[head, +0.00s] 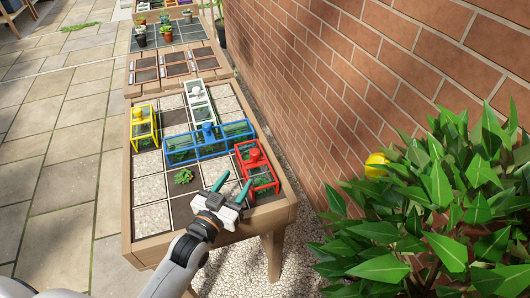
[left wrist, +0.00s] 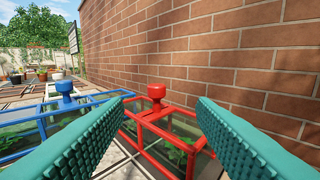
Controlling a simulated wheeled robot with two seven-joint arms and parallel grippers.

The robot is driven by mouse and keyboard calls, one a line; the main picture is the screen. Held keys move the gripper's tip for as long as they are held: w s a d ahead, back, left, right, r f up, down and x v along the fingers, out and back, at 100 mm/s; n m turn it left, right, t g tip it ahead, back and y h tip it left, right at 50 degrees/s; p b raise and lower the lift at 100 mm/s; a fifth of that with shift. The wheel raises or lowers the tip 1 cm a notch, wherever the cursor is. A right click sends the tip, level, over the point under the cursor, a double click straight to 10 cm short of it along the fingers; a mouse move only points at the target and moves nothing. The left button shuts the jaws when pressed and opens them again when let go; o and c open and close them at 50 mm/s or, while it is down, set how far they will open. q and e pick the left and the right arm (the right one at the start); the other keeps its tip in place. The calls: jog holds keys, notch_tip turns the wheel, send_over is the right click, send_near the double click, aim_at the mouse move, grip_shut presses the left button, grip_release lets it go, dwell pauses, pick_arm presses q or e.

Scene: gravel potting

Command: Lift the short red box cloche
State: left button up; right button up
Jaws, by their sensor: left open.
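The short red box cloche (head: 258,170) stands at the right front of the wooden potting table, against its right edge. It has a red frame, clear panes, a red knob on top and green leaves inside. It also shows in the left wrist view (left wrist: 157,128), between and beyond my fingers. My left gripper (head: 232,184) is open and empty, just in front and left of the red cloche. Its teal fingers (left wrist: 155,128) point towards the red knob and are apart from it. My right gripper is in neither view.
A long blue cloche (head: 208,141) stands right behind the red one. A yellow cloche (head: 143,127) and a white cloche (head: 199,104) stand farther off. A small succulent (head: 183,176) sits uncovered on the table. A brick wall (head: 330,100) runs along the right, and a leafy bush (head: 440,200) stands front right.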

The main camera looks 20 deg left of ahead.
aim_at(252, 156)
pick_arm(q)
jog(key=w, duration=0.3)
jog(key=w+d+p, duration=0.1)
jog(key=w, duration=0.2)
jog(key=shift+w+d+r, duration=0.1)
jog(key=shift+w, duration=0.65)
jog(key=w, duration=0.3)
jog(key=w+f, duration=0.1)
jog(key=shift+w+d+p, duration=0.25)
jog(key=shift+w+p, duration=0.05)
jog(key=shift+w, duration=0.05)
jog(key=shift+s+r, duration=0.1)
jog(key=shift+c, duration=0.9)
grip_shut()
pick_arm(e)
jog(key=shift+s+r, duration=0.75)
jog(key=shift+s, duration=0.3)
